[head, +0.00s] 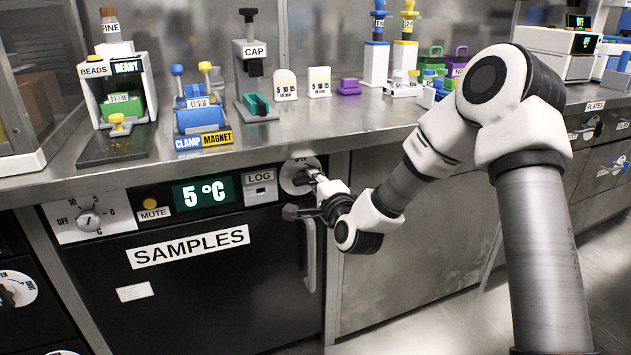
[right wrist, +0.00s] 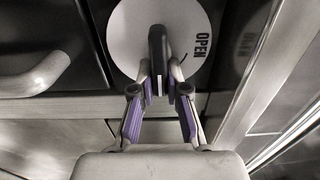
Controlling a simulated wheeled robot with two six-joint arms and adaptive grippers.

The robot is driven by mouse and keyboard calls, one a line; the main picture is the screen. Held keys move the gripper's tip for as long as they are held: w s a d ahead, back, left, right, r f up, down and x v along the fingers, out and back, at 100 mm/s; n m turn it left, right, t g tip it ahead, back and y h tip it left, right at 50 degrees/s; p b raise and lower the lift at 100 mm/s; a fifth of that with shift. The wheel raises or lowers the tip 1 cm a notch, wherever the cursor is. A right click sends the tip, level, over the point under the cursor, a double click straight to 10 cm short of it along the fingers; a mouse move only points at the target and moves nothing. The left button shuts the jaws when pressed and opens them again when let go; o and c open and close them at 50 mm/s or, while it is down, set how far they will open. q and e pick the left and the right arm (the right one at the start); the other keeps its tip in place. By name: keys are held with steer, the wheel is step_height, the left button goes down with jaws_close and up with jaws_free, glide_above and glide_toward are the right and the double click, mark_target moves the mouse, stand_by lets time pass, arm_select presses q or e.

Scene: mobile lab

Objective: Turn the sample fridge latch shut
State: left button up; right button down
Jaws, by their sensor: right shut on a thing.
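The sample fridge (head: 190,265) is a dark door with a SAMPLES label, under the bench. Its latch is a round pale plate (head: 291,180) at the door's top right, with a dark handle (right wrist: 157,45) at the plate's middle. In the right wrist view the word OPEN is printed on the plate, right of the handle. My right gripper (head: 316,180) is shut on the latch handle, and its purple-sided fingers also show in the right wrist view (right wrist: 158,84). The fingers hide part of the latch in the head view. My left gripper is not in view.
A vertical door handle (head: 310,258) hangs just below the latch. Left of it are a LOG box (head: 261,186), a 5 °C display (head: 203,193) and a temperature dial (head: 88,220). The bench top (head: 350,130) overhangs these. Open floor lies at the lower right.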

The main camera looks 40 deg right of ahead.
steer(key=shift+a+f, duration=0.2)
steer(key=shift+f, duration=0.05)
steer(key=c, duration=1.4)
jaws_free()
steer(key=shift+o, duration=1.2)
steer(key=shift+a, duration=0.15)
steer(key=shift+w+a+r, duration=0.1)
steer(key=shift+s, duration=0.4)
steer(key=v, duration=0.6)
steer(key=shift+s, duration=0.35)
